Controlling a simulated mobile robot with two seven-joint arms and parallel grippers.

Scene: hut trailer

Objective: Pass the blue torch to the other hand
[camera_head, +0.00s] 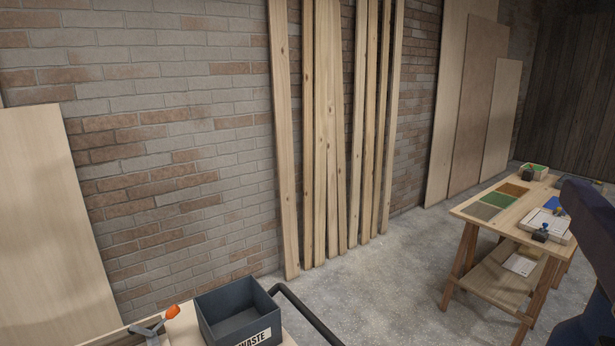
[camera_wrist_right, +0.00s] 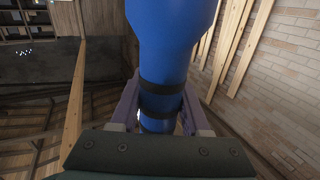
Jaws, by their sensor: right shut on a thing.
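The blue torch (camera_wrist_right: 172,45) fills the upper middle of the right wrist view. It has a wide head at the top and black bands around its narrower body. My right gripper (camera_wrist_right: 160,103) is shut on the torch's body, with one finger on each side. The torch's lower end is partly hidden behind the dark gripper housing. The torch does not show in the head view, where a dark part of my arm enters at the right edge. My left gripper is in neither view.
A dark waste bin (camera_head: 218,322) and an orange-tipped tool (camera_head: 172,311) are on a surface at the bottom. A wooden table (camera_head: 475,213) with colored mats and small items stands at right. Planks (camera_head: 320,130) and boards lean on the brick wall. The concrete floor between is clear.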

